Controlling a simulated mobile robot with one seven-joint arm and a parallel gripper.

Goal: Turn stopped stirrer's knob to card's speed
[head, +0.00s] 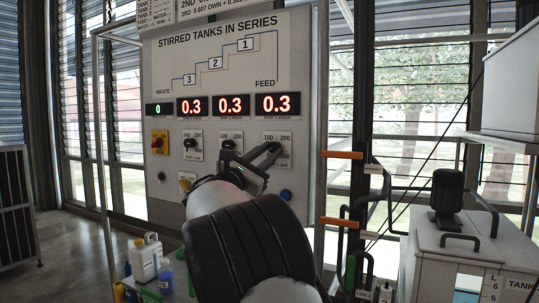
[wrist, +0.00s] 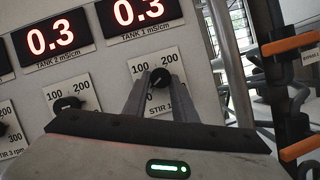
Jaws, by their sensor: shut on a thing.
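The panel titled "STIRRED TANKS IN SERIES" (head: 225,65) carries a row of stirrer dials. My gripper (wrist: 161,70) has its two fingers on either side of the black knob (wrist: 160,79) on the dial marked STIR 1, and is shut on it. In the head view my gripper (head: 266,154) covers most of that dial plate (head: 284,137). The black STIR 2 knob (head: 228,144) and STIR 3 knob (head: 190,143) stand to its left, free. The STIR 1 knob's pointer is too dark to read. No card with a legible stirrer speed shows.
Above the dials are a green 0 display (head: 159,109) and three red 0.3 displays (head: 231,105). A red-and-yellow switch (head: 159,142) and blue button (head: 286,196) are on the panel. Orange-handled pipework (head: 342,155) stands close right; a tank with a motor (head: 447,192) is beyond.

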